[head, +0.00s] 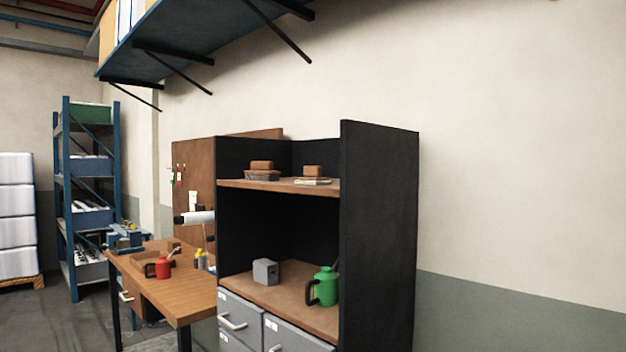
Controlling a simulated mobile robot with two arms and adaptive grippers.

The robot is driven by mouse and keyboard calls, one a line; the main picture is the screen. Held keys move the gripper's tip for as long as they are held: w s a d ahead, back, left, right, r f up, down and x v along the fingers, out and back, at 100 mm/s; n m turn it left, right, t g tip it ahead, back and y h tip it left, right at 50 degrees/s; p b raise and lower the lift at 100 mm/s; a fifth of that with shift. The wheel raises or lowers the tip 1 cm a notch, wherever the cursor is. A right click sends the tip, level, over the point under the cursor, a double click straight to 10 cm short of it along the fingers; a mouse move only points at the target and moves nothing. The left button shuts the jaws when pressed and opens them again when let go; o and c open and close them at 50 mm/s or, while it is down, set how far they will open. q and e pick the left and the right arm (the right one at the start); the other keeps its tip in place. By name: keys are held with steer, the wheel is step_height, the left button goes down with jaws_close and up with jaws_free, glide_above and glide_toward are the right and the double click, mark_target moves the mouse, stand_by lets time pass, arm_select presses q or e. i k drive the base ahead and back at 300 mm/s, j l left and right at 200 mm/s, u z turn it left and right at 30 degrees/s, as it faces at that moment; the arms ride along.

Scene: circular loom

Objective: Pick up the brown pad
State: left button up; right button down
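Two small brown block-shaped things stand on the upper shelf of the black cabinet, and either may be the brown pad. The left brown block (262,166) sits on a dark, low basket or tray (262,176). The right brown block (313,171) sits on or just behind a thin, pale flat stack (312,182). I cannot tell which of them is the pad. Neither of my grippers is in view.
The wooden shelf (237,184) has tall black side panels, the right one (380,230) standing nearest. Below are a grey box (265,272), a green can (326,287) and drawers (240,322). A workbench (180,292) with a red can (163,267) stands left.

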mark_target(312, 175)
steer(key=i+j, duration=0.25)
steer(key=j, duration=0.15)
steer(key=i+j, duration=0.25)
steer(key=j, duration=0.15)
steer(key=i+j, duration=0.25)
steer(key=j, duration=0.15)
